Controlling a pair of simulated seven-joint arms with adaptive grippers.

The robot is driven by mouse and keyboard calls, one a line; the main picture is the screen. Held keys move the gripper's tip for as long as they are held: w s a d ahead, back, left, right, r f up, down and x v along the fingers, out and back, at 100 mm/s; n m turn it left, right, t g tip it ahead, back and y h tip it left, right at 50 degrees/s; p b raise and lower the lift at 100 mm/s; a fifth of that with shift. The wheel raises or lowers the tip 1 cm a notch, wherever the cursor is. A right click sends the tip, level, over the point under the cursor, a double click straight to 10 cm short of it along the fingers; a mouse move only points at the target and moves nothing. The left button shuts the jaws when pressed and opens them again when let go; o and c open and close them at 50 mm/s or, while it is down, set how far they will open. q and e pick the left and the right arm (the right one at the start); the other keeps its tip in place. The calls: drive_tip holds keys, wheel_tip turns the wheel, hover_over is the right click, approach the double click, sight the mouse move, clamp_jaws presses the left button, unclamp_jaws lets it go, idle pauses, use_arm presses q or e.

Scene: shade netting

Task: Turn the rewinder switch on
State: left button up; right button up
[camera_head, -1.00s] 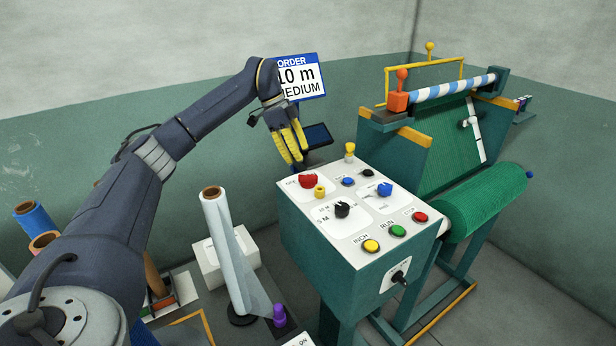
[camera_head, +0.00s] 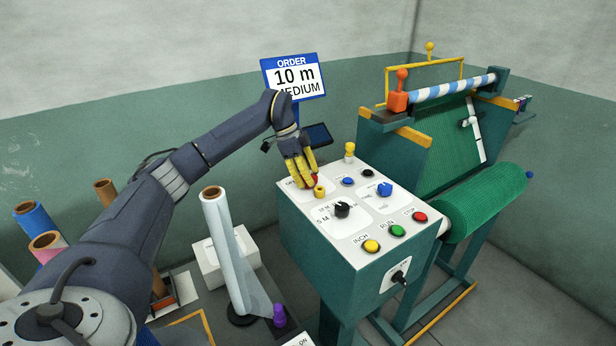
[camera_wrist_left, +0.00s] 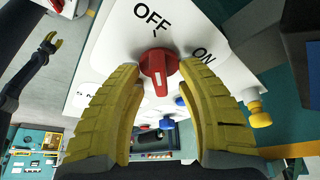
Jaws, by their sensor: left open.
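The red rewinder switch (camera_wrist_left: 158,68) is a knob on the white top of the control box (camera_head: 330,275). In the head view the fingers hide most of the knob. My right gripper (camera_wrist_left: 42,52) seems to show small at the left of the left wrist view, its jaw state unclear.
An order sign (camera_head: 296,77) stands behind. The netting roll (camera_head: 484,203) is at right, a clear film roll (camera_head: 226,250) at left.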

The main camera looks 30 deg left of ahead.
use_arm(q)
drive_tip(key=shift+o, duration=0.2)
clamp_jaws()
drive_tip(key=m+g, duration=0.1)
drive_tip(key=m, duration=0.3)
drive_tip(key=shift+r+g, duration=0.1)
drive_tip(key=shift+g, duration=0.2)
drive_tip(key=m+g, duration=0.2)
drive_tip(key=m, duration=0.3)
drive_tip(key=m+g+y, duration=0.1)
drive_tip(key=m, duration=0.3)
drive_tip(key=shift+m, duration=0.4)
drive_tip(key=shift+m+g+y, duration=0.6)
drive_tip(key=shift+m+y, duration=0.2)
drive_tip(key=shift+m, duration=1.2)
